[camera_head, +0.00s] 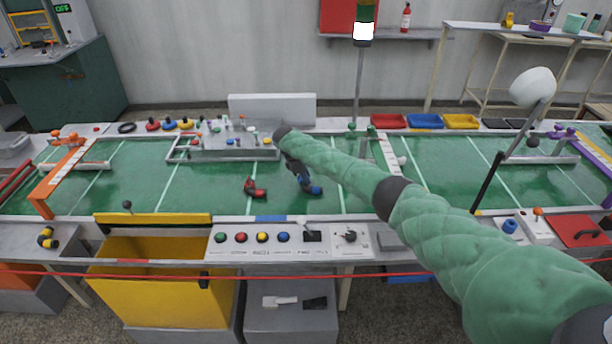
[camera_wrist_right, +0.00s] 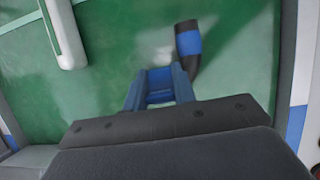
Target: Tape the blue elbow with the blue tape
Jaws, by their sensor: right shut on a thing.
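The blue elbow (camera_head: 314,190), a dark bent pipe piece with a blue band, is over the green tabletop near the middle. In the right wrist view the blue elbow (camera_wrist_right: 188,44) shows its dark end and blue band beyond the fingers. My right gripper (camera_head: 298,172) reaches down to it. Its fingers (camera_wrist_right: 160,90) are shut on a blue part that appears to be the elbow's other end, partly hidden by the fingers. I cannot clearly identify the blue tape. My left gripper is not in view.
A red elbow (camera_head: 257,190) lies to the left on the green table (camera_head: 120,185). Several coloured rolls (camera_head: 170,124) sit at the back left. A grey fixture (camera_head: 220,150) stands behind. A button panel (camera_head: 262,240) and yellow bin (camera_head: 160,290) are in front.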

